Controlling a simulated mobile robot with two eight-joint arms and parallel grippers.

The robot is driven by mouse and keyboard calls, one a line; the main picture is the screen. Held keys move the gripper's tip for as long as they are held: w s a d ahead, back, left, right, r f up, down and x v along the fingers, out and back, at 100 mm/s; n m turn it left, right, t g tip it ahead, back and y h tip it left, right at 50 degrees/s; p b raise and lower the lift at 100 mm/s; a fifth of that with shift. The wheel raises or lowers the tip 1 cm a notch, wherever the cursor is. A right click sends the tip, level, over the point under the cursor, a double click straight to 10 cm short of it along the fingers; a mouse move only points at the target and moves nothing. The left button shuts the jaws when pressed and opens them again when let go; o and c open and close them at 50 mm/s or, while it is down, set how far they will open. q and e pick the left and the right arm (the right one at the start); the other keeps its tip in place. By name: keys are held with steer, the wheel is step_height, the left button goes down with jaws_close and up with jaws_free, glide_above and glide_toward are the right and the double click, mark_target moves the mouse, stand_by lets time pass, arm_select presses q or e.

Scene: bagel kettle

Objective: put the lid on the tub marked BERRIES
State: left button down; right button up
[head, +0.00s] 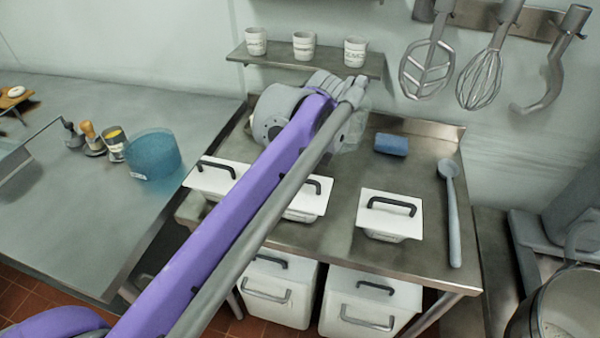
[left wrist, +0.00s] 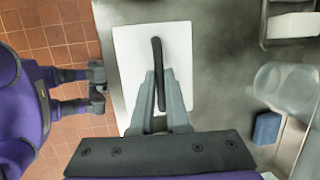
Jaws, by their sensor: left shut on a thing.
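My left gripper (left wrist: 162,92) is shut on the dark handle (left wrist: 157,62) of a white rectangular lid (left wrist: 130,65) in the left wrist view. In the head view my purple arm hides this gripper. Three white lidded shapes with dark handles stand in a row on the steel table: a left one (head: 199,181), a middle one (head: 309,204) partly behind my arm, and a right one (head: 378,222). The held lid seems to be the middle one. My right gripper is not in view.
A blue block (head: 391,145) and a long spoon (head: 453,215) lie on the table's right side. A shelf (head: 275,59) with cups and hanging whisks (head: 482,78) are behind. White bins (head: 275,290) stand below. A blue container (head: 153,153) is on the left counter.

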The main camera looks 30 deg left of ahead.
arm_select(q)
steer(key=shift+f, duration=0.15)
steer(key=shift+f, duration=0.25)
stand_by(0.4)
steer(key=c, duration=0.8)
jaws_free()
steer(key=shift+c, duration=0.2)
steer(key=w+p+v, duration=0.1)
steer(key=p+v, duration=0.1)
steer(key=v, duration=0.9)
steer(key=s+d+f+n+t+h+p, duration=0.3)
steer(key=s+f+n+p, duration=0.5)
steer(key=s+f+n, duration=0.7)
step_height(320, 180, down, 3)
steer(key=shift+s+d+r+t, duration=0.15)
steer(key=shift+s+d+t, duration=0.1)
steer(key=shift+t, duration=0.55)
